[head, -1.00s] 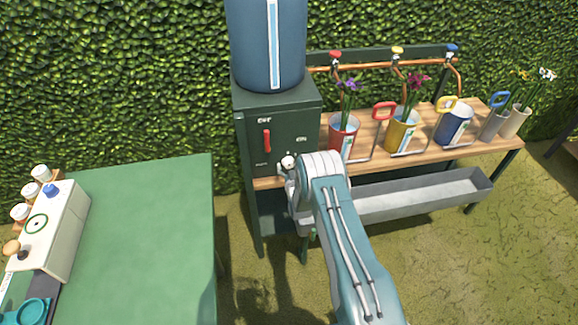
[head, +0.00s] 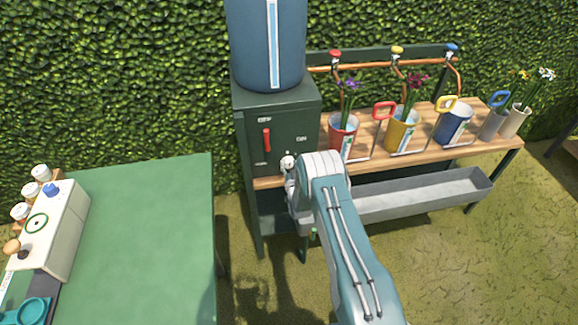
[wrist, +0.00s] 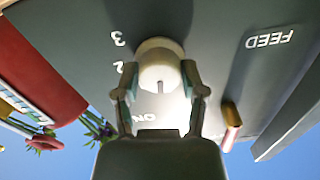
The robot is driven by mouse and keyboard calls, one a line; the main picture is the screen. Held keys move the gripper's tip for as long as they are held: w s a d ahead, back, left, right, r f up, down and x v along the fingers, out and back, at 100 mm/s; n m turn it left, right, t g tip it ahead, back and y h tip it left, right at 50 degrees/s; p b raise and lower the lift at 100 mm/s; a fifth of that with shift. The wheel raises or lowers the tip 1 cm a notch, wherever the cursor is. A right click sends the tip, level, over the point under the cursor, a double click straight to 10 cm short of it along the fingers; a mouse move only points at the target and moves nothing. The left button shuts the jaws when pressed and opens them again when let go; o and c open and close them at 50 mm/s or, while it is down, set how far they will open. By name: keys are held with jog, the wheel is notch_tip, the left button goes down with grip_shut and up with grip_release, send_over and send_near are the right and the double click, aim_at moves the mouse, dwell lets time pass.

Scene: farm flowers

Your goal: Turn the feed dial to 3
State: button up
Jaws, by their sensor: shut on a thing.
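The feed dial (wrist: 158,62) is a round white knob on the dark green panel, seen upside-down in the wrist view. My gripper (wrist: 160,78) is shut on it, one finger on each side. A dark mark on the knob points down in this view, toward the ON lettering. The numerals 2 and 3 show left of the knob, 3 being farther up. The FEED label (wrist: 270,38) is to the right. In the head view, my gripper (head: 290,180) is at the lower right of the cabinet's front, largely hidden by my arm.
The green cabinet (head: 245,135) carries a red lever (head: 267,140) and a blue tank (head: 265,45). To its right, a wooden bench (head: 375,148) holds flower buckets above a grey trough (head: 420,195). A green table (head: 150,230) stands at left, with open grass between.

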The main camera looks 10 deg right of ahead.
jog(key=m, duration=0.6)
jog(key=shift+w, duration=0.15)
jog(key=m, duration=0.6)
jog(key=shift+d+m, duration=0.15)
jog(key=shift+m, duration=0.15)
jog(key=m, duration=0.6)
jog(key=shift+d+f, duration=0.1)
jog(key=shift+f, duration=0.15)
jog(key=m, duration=0.5)
jog(key=shift+f+m, duration=0.25)
jog(key=shift+m, duration=0.45)
jog(key=o, duration=1.1)
jog(key=shift+o, duration=0.2)
jog(key=shift+a+r, duration=0.1)
jog(key=shift+a, duration=0.1)
